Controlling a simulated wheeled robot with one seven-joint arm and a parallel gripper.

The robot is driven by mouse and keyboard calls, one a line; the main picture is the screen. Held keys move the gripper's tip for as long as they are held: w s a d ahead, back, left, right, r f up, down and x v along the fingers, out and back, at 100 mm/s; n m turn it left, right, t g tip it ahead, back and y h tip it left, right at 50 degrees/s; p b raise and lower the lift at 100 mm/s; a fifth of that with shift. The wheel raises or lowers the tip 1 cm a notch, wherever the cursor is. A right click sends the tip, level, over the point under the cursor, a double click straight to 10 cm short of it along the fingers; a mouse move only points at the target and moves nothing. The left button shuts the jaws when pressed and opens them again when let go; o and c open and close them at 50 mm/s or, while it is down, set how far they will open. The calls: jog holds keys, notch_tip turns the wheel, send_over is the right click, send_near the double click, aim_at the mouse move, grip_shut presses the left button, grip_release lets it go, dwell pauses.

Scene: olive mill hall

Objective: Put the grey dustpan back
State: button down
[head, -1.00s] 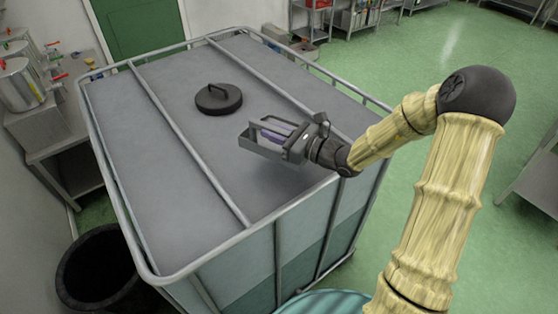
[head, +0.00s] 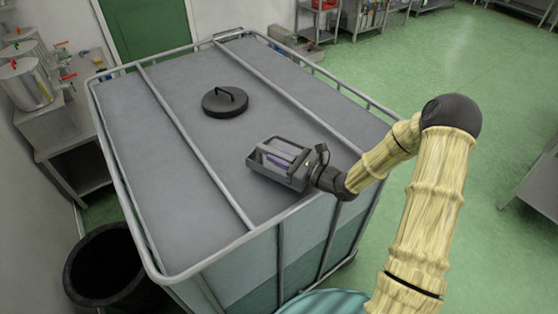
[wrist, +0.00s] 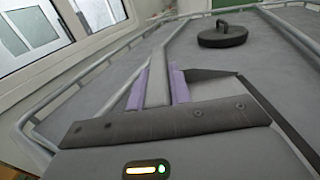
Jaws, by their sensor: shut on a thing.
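The grey dustpan (head: 268,176) is at my gripper (head: 279,158), over the near right part of a big caged tank's grey top (head: 200,180). My gripper is shut on it; in the wrist view the purple finger pads (wrist: 158,78) stand on both sides of a narrow grey bar, which looks like its handle (wrist: 157,90). The dustpan looks close to level, very near the tank top. I cannot tell whether it touches the top. Parts of the dustpan are hidden behind the gripper.
A black round lid with a handle (head: 225,103) sits on the tank top behind the dustpan. Metal rails (head: 205,165) cross the top and edge it. A black bin (head: 100,268) stands at the lower left, and steel containers (head: 25,85) stand on a table at left.

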jog(key=shift+w+f+p, duration=0.2)
jog(key=shift+f+p, duration=0.1)
jog(key=shift+f, duration=0.85)
jog(key=shift+s, duration=0.1)
jog(key=shift+f, duration=0.15)
jog(key=c, duration=1.3)
grip_release()
